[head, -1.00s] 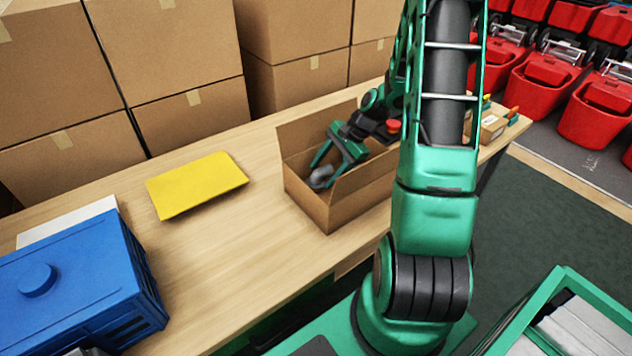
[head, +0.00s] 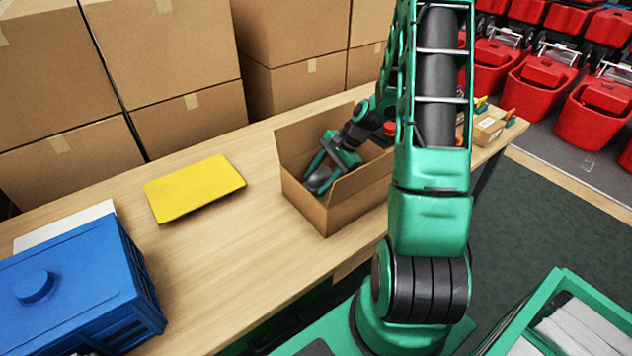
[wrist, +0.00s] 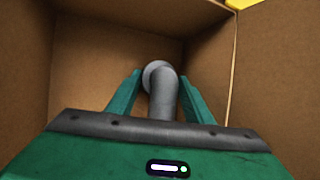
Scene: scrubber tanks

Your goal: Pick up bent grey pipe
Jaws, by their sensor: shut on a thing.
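The bent grey pipe (wrist: 160,85) is between my gripper's two green fingers in the wrist view. Its rounded bend faces away from the palm. In the head view the grey pipe (head: 319,178) shows as a small piece inside the open cardboard box (head: 345,205). My gripper (head: 322,172) reaches down into that box and is shut on the pipe. It also fills the lower part of the wrist view (wrist: 160,95). The lower part of the pipe is hidden by the gripper body. I cannot tell whether the pipe touches the box floor.
The box walls stand close around my gripper. A yellow board (head: 195,188) lies on the wooden table (head: 235,255) left of the box, and a blue case (head: 80,285) sits at the lower left. Stacked cartons (head: 190,120) line the back. Small items (head: 488,125) lie at the table's right end.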

